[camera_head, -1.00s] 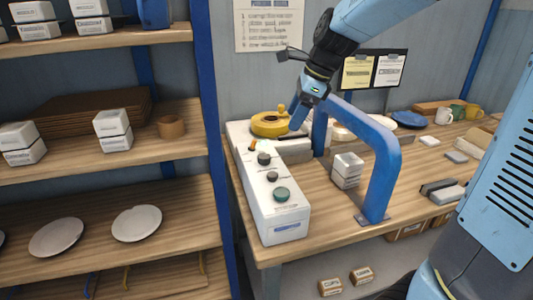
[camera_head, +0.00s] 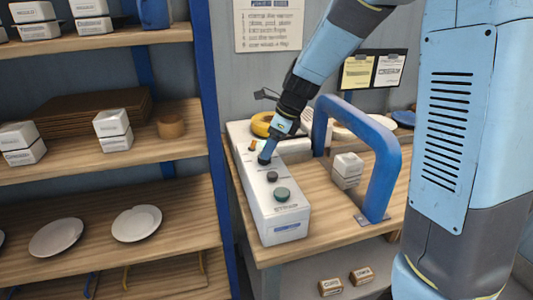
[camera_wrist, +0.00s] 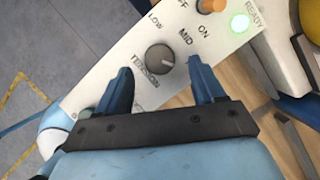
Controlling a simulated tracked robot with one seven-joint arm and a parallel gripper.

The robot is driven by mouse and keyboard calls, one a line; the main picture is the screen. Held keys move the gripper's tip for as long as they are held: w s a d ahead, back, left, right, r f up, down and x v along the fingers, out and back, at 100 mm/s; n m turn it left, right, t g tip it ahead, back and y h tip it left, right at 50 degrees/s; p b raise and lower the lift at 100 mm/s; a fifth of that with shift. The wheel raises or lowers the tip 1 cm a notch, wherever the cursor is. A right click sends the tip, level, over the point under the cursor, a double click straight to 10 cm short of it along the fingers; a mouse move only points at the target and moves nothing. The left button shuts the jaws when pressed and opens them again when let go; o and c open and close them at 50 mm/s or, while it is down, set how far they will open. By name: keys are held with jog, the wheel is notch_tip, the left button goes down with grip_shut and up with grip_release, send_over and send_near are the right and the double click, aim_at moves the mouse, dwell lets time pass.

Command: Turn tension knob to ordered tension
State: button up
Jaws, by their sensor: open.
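The dark round tension knob (camera_wrist: 160,58) sits on the white control box (camera_head: 277,222), with LOW, MID and TENSION printed around it in the wrist view. A small pale mark shows on its right side; I cannot tell its exact setting. My gripper (camera_wrist: 160,82) is open, one finger on each side below the knob in that view, and not closed on it. In the head view my gripper (camera_head: 264,160) reaches down over the box and hides this knob.
An orange OFF/ON switch (camera_wrist: 211,5) and a lit green READY lamp (camera_wrist: 240,23) are close by. A dark knob (camera_head: 272,177) and a green knob (camera_head: 282,194) lie nearer the front. A blue arched frame (camera_head: 386,165) stands to the right, beside white boxes (camera_head: 347,170).

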jog(key=shift+x, duration=1.65)
jog(key=shift+c, duration=0.2)
jog(key=c, duration=1)
